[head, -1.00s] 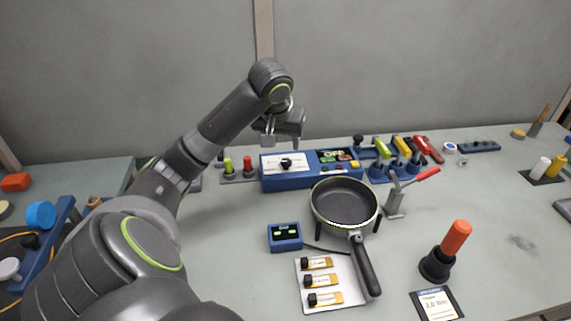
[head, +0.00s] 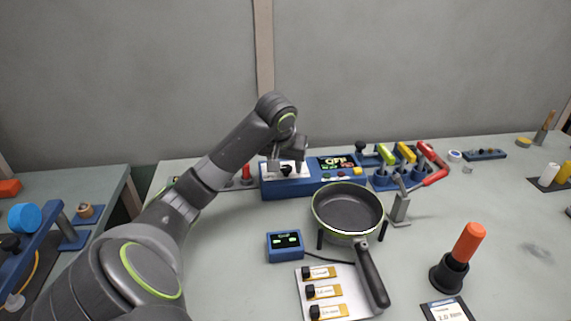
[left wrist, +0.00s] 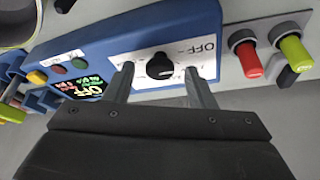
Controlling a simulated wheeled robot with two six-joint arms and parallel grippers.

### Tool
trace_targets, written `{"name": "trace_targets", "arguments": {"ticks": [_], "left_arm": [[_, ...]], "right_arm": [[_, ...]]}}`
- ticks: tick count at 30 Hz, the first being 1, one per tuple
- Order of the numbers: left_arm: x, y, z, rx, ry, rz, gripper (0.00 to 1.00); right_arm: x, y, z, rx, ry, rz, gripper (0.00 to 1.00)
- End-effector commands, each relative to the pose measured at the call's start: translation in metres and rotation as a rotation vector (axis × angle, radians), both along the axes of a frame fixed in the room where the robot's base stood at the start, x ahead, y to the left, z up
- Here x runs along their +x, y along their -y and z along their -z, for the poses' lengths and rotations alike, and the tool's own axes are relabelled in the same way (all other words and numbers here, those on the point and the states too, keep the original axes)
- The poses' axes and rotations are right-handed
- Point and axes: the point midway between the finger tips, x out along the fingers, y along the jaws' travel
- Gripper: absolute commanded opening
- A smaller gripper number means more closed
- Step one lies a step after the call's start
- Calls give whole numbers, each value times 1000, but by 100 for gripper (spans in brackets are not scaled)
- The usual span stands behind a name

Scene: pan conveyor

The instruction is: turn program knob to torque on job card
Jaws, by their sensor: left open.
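The program knob (left wrist: 160,66) is a round black knob on a white dial plate of the blue control box (head: 300,188). The plate reads OFF in the left wrist view, and the box's lit display (left wrist: 80,85) also reads OFF. My left gripper (left wrist: 157,80) is open, with one finger on each side of the knob and apart from it. In the head view my left gripper (head: 285,165) is over the knob and partly covers it. The job card (head: 446,311) lies at the front right and reads about 2.0 Nm, in small print. My right gripper is not in view.
A frying pan (head: 347,212) stands in front of the box. A small meter (head: 285,246) and a tray of labelled bits (head: 308,290) lie nearer. An orange-handled tool (head: 468,243) stands right. Red and green handles (left wrist: 246,60) stand beside the box.

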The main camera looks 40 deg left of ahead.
Motion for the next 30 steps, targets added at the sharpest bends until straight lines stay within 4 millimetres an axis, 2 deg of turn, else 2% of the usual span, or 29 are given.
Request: {"name": "trace_targets", "arguments": {"ticks": [1,11,23,30], "left_arm": [[0,0,0,0,0,0,50],[0,0,0,0,-1,0,7],[-1,-1,-5,-2,-4,77,6],[-2,-2,-7,-3,-5,240,6]], "right_arm": [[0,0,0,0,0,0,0],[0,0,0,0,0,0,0],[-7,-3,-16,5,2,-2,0],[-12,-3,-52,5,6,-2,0]]}}
